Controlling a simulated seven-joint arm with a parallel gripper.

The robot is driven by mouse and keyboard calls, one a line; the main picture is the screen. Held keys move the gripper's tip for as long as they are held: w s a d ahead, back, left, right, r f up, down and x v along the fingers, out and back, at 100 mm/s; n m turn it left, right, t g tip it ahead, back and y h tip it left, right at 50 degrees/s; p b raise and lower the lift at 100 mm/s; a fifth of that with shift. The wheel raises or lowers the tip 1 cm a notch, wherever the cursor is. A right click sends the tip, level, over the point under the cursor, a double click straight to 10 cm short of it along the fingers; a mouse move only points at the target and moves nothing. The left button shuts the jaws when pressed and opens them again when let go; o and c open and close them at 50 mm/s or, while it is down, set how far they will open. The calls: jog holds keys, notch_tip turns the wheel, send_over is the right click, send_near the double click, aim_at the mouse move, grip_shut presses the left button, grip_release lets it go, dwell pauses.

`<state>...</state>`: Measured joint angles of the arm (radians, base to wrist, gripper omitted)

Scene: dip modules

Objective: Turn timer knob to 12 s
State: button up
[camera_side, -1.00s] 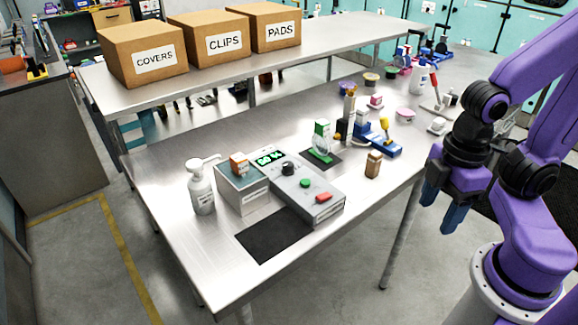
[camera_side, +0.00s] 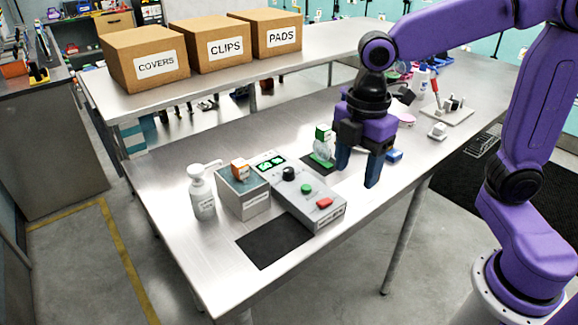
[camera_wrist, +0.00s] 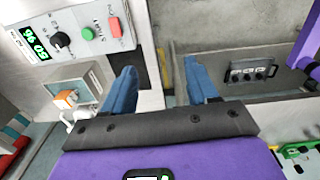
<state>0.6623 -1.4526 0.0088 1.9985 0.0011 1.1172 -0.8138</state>
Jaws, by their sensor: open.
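The timer unit is a grey box (camera_side: 306,206) on the steel table in the side view. It has a green-digit display (camera_side: 270,162), a black knob (camera_side: 289,173), a green button (camera_side: 306,188) and a red button (camera_side: 324,202). In the wrist view the display (camera_wrist: 38,45) is tilted and seems to show 96 and 50, with the black knob (camera_wrist: 62,39) beside it. My gripper (camera_side: 358,172) is open and empty, fingers down, above the table to the right of the box and apart from it. It also shows in the wrist view (camera_wrist: 162,75).
A box with an orange-topped item (camera_side: 243,196) and a white pump bottle (camera_side: 202,194) stand left of the timer unit. A black mat (camera_side: 273,237) lies in front. A green-topped item (camera_side: 323,147) stands behind, close to my gripper. Cardboard boxes (camera_side: 148,63) line the rear shelf.

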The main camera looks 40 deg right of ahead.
jog(key=w+r+n, duration=0.2)
jog(key=w+n, duration=0.3)
jog(key=w, duration=0.8)
jog(key=n, duration=0.4)
send_over(289, 169)
notch_tip(289, 169, down, 16)
jog(key=shift+w+f, duration=0.1)
jog(key=shift+f, duration=0.05)
jog(key=c, duration=1.1)
